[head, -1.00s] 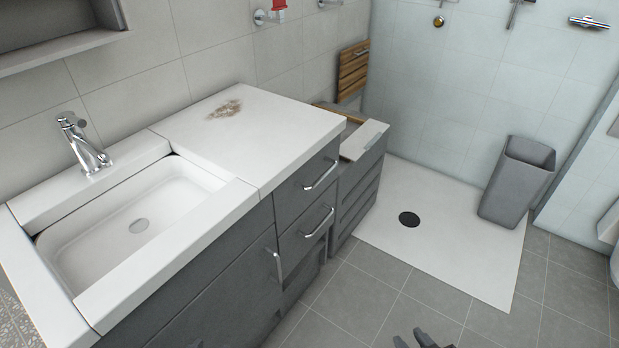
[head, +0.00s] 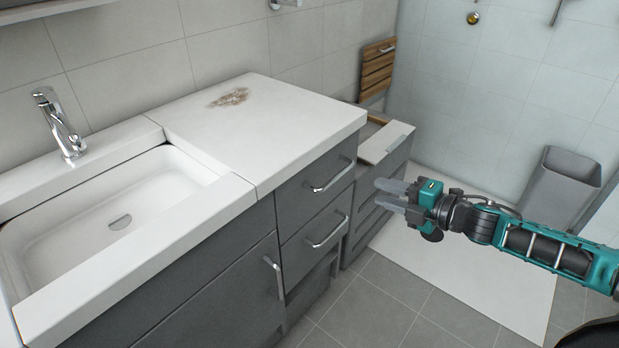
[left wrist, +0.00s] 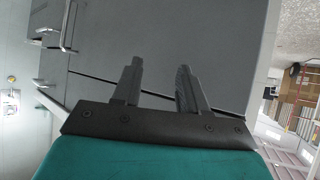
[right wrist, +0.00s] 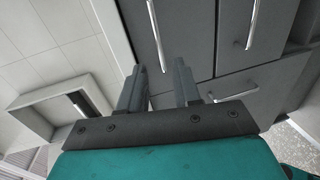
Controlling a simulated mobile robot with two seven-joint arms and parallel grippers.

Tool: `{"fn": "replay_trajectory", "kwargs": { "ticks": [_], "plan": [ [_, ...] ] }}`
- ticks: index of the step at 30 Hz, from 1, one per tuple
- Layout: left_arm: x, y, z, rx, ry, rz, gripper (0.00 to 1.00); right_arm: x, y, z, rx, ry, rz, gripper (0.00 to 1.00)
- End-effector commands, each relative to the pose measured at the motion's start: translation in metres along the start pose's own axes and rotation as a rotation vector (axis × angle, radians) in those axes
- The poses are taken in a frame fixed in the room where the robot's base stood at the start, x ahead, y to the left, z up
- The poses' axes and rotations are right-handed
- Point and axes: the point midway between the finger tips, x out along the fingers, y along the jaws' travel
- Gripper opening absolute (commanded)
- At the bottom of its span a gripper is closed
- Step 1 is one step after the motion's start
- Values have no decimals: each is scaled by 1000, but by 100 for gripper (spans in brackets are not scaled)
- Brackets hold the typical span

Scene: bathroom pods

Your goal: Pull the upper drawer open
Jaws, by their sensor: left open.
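The upper drawer (head: 310,196) is a dark grey front just under the white countertop, and it looks closed. Its chrome bar handle (head: 333,177) is free. In the right wrist view this drawer (right wrist: 188,35) and its handle (right wrist: 156,36) lie ahead of the fingers, turned on their side. My right gripper (head: 388,195) is open and empty, to the right of the handle and apart from it, pointing left. My left gripper (left wrist: 157,88) is out of the head view; in the left wrist view it is open and empty before a plain grey cabinet front.
A lower drawer (head: 314,240) with its own handle is below, and a cabinet door (head: 215,300) with an upright handle is left of it. A second grey cabinet (head: 378,190) stands behind, close to my right gripper. Tiled floor (head: 400,305) in front is clear.

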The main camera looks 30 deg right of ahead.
Motion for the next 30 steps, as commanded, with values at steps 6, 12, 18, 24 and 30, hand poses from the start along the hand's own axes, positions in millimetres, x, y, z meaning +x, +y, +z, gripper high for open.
{"fn": "replay_trajectory", "kwargs": {
  "ticks": [6, 12, 18, 24, 30],
  "plan": [
    [3, -1, -2, 3, 12, 1, 43, 8, 3, 3, -23, 6, 4, 33],
    [7, -1, 5, 5, 11, 0, 43, 28, 3, 3, -24, 5, 5, 33],
    [10, -2, 11, 4, 7, 0, 43, 51, 3, 3, -22, 4, 4, 33],
    [11, -1, 18, 2, 1, 0, 43, 74, 3, 2, -20, 4, 5, 33],
    [13, -1, 21, 2, 0, 0, 43, 97, 3, 2, -19, 4, 5, 33]
  ]
}}
